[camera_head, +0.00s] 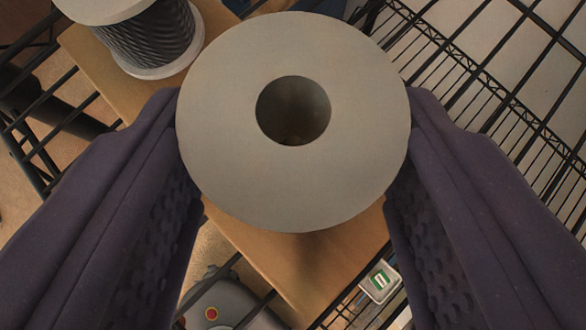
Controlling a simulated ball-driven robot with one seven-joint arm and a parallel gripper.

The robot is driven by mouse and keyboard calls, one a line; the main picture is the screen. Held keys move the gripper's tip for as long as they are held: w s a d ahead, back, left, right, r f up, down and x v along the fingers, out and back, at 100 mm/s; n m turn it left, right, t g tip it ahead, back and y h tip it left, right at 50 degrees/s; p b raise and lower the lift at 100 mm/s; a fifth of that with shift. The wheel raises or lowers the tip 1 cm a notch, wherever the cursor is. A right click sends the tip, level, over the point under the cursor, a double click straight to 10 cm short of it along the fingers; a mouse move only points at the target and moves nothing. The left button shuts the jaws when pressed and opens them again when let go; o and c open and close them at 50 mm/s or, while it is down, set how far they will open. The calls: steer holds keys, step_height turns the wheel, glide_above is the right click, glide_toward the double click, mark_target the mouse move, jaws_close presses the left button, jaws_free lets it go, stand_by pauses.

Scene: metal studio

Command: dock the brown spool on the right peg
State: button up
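A spool (294,190) fills the middle of the view, seen end-on. Its round grey-beige flange has a dark hole at the centre, and its winding is hidden below, so I cannot see the winding's colour. My gripper (294,112) has one purple finger on each side of this spool, both meeting the flange's edge, and appears shut on it. A second spool (148,40) with dark grey winding and pale flanges stands at the upper left, apart from my gripper. No peg can be made out.
A tan wooden board (262,250) runs diagonally beneath the spools. Black metal bars and grating (500,95) lie to the right and left. A grey case with a red button (222,305) is at the bottom, and a small box with a green label (380,282) is at lower right.

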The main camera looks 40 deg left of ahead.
step_height(320, 180, down, 2)
steer(key=shift+f+b, duration=0.15)
steer(key=shift+b, duration=0.3)
steer(key=o, duration=1.1)
steer(key=p+v, duration=0.5)
steer(key=v, duration=0.7)
steer(key=shift+p, duration=0.35)
